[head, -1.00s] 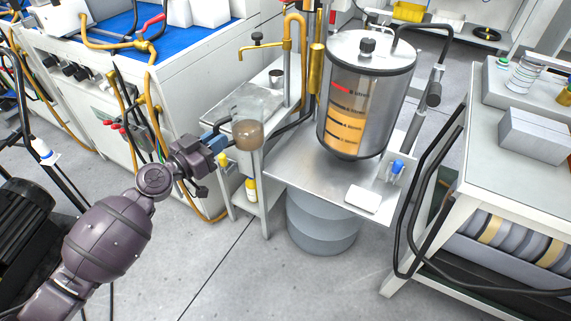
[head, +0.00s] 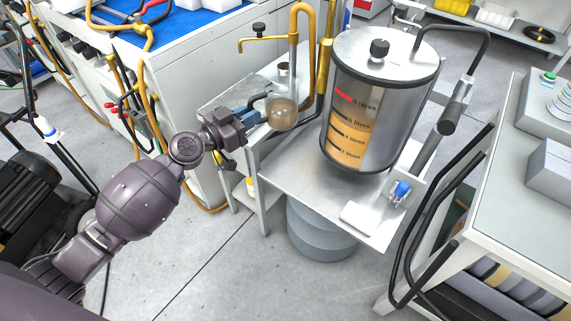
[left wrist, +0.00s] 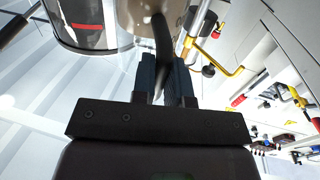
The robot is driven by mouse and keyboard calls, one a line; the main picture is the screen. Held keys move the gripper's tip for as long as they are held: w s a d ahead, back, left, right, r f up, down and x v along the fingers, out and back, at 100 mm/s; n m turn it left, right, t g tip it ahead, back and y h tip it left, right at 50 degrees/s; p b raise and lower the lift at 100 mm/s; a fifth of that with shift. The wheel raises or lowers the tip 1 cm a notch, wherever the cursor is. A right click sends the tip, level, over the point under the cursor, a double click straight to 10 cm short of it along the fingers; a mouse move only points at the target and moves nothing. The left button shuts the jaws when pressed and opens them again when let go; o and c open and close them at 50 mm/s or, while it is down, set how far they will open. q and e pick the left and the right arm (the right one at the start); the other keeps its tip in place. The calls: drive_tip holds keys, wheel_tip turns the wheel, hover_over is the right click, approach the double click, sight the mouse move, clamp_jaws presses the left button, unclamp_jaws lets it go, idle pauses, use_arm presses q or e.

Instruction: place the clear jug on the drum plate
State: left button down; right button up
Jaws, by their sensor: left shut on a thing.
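My left gripper (head: 249,116) is shut on the handle of the clear jug (head: 284,113), which has a brownish lower part. The jug is held upright in front of the gold pipe, near the back left of the drum plate (head: 285,180); I cannot tell its exact height over the plate. In the left wrist view the blue fingers (left wrist: 167,75) grip the dark handle (left wrist: 161,35), and the jug body shows only partly at the top. The drum plate is a metal sheet on top of a grey drum (head: 318,232). My right gripper is not in view.
A large clear tank with litre marks (head: 380,95) fills the back of the plate. A white block (head: 361,217) and a blue-topped valve (head: 402,190) are at its right front. Bare plate shows at the left front. A gold tap pipe (head: 302,20) rises behind the jug.

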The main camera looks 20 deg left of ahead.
use_arm(q)
wheel_tip(320, 180, down, 20)
drive_tip(key=b, duration=0.8)
drive_tip(key=shift+b, duration=0.3)
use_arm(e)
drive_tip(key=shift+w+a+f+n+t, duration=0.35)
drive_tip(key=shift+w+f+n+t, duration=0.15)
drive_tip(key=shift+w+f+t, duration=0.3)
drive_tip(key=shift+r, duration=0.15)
use_arm(q)
drive_tip(key=c, duration=1.1)
unclamp_jaws()
drive_tip(key=shift+c, duration=0.2)
drive_tip(key=v, duration=1.2)
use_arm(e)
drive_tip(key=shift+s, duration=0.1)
